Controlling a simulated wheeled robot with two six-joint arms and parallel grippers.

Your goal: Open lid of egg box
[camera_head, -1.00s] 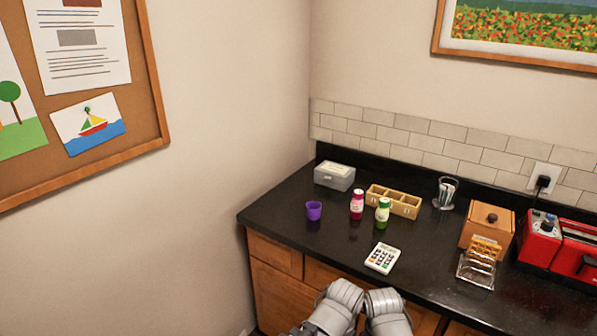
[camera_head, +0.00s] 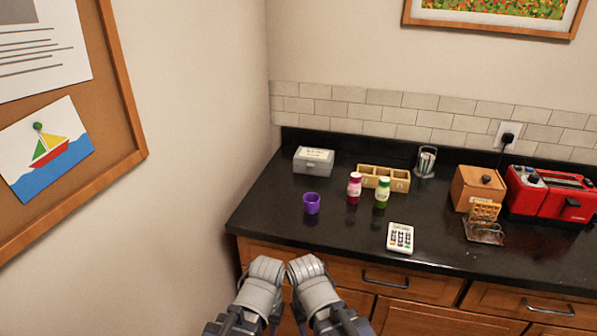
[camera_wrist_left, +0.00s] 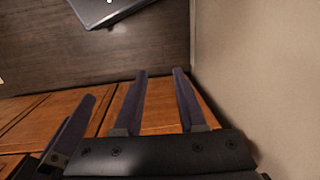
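No egg box can be made out for certain. A grey box (camera_head: 314,160) with a pale labelled top stands shut at the back left of the counter; I cannot tell what it holds. In the head view both my arms reach up from the bottom edge, short of the counter front, and their grippers are hidden. In the left wrist view my left gripper (camera_wrist_left: 160,73) has its two fingers apart with nothing between them. One dark finger to its left seems to belong to my right gripper (camera_wrist_left: 78,125); its other finger does not show.
The black counter (camera_head: 290,228) carries a purple cup (camera_head: 311,203), a pink-red bottle (camera_head: 354,188), a green bottle (camera_head: 382,193), a wooden divided tray (camera_head: 402,181), a calculator-like device (camera_head: 400,238), a wooden box (camera_head: 477,186) and a red toaster (camera_head: 550,193). A wall closes the left side.

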